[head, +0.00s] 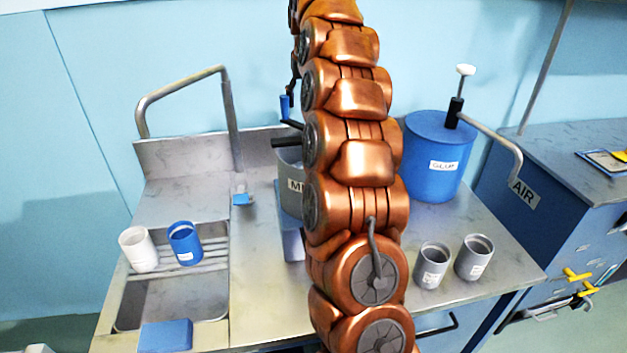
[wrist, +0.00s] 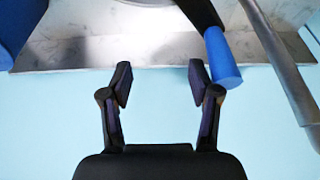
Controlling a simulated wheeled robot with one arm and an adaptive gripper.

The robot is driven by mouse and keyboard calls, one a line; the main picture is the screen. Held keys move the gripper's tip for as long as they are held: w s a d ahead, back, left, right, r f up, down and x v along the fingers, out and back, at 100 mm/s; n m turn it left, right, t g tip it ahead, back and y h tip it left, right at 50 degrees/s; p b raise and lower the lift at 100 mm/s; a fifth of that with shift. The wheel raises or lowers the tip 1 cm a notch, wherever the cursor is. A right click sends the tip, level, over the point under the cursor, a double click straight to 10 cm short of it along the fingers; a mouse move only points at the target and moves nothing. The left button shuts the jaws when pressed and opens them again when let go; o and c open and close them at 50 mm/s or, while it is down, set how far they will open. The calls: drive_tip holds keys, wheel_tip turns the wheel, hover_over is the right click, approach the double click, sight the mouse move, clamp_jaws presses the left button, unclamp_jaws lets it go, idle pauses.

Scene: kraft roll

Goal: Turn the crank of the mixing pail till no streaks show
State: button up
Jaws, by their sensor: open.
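The mixing pail (head: 291,182) is grey and stands on the steel counter, mostly hidden behind my copper arm. Part of its label shows. Its crank has a blue upright handle (head: 284,107) on a dark arm, just left of my arm. In the wrist view the blue crank handle (wrist: 222,60) is close beside the right finger, outside the jaws. My gripper (wrist: 161,78) is open, with nothing between its fingertips. In the head view my arm hides most of the gripper. The pail's inside is hidden, so I cannot tell about streaks.
A blue glue drum (head: 436,160) with a pump stands right of my arm, with two grey cups (head: 433,265) in front. A sink (head: 175,300) with white and blue cups is at left. A bent metal pipe (head: 180,86) rises behind it.

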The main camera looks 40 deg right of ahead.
drive_tip(key=shift+r, duration=0.1)
idle(0.4)
wheel_tip(320, 180, up, 9)
drive_tip(key=p, duration=0.6)
idle(0.3)
drive_tip(key=shift+a, duration=0.1)
idle(0.3)
